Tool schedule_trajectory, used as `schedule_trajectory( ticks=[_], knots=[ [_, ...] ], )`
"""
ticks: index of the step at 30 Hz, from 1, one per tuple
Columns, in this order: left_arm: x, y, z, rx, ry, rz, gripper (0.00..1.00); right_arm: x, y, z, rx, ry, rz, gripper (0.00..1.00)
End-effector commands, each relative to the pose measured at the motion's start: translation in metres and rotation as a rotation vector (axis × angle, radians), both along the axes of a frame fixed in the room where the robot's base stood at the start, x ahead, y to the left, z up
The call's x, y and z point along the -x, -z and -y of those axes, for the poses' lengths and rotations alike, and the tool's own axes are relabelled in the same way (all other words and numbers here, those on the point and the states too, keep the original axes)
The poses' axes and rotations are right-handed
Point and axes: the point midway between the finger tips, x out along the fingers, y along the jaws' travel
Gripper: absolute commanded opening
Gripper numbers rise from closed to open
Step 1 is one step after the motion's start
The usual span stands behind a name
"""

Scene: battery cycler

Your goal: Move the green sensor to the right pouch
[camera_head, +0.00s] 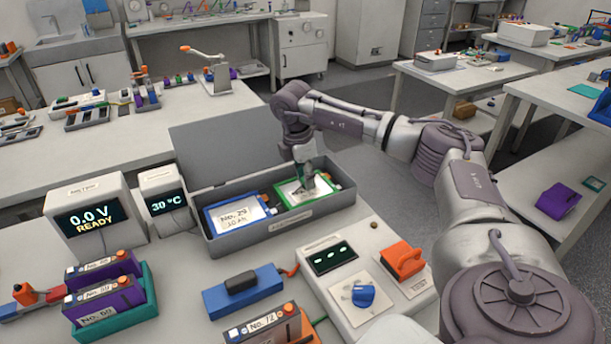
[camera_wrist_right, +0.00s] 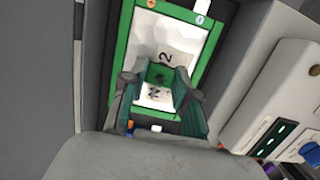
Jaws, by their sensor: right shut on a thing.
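A grey open case (camera_head: 283,227) holds two pouch cells side by side. The left pouch (camera_head: 236,214) has a blue frame and a white label reading No. 29. The right pouch (camera_head: 318,203) has a green frame; it also shows in the right wrist view (camera_wrist_right: 190,42). My right gripper (camera_head: 308,182) is over the right pouch, low above or at its face. In the right wrist view my gripper (camera_wrist_right: 160,84) is shut on a small dark thing (camera_wrist_right: 160,73), apparently the green sensor, mostly hidden. I cannot tell whether it touches the pouch. My left gripper is out of view.
The case's raised lid (camera_head: 220,135) stands behind it. A 0.0 V READY display (camera_head: 90,218) and a 30 °C display (camera_head: 166,205) stand left. A control box (camera_head: 365,270) with blue knob and orange switch stands in front. A teal rack (camera_head: 130,318) holds several cells.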

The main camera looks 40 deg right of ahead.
Motion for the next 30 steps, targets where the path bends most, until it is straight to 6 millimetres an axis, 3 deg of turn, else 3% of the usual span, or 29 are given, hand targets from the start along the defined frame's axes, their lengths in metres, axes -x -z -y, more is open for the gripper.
schedule_trajectory(
  ticks=[19, 20, 24, 25, 30],
  knots=[
    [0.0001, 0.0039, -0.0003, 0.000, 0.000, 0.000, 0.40, -0.0001, 0.0083, 0.0000, 0.000, 0.000, 0.000, 0.00],
    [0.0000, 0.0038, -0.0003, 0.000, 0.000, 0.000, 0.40, -0.0001, 0.0083, 0.0000, 0.000, 0.000, 0.000, 0.32],
    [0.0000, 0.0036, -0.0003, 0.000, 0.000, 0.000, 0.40, -0.0001, 0.0079, 0.0000, 0.000, 0.000, 0.000, 0.55],
    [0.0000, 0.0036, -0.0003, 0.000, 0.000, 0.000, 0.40, -0.0001, 0.0079, -0.0001, 0.000, 0.000, 0.000, 0.59],
    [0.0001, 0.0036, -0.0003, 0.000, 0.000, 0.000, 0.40, 0.0000, 0.0079, 0.0000, 0.000, 0.000, 0.000, 0.59]
  ],
)
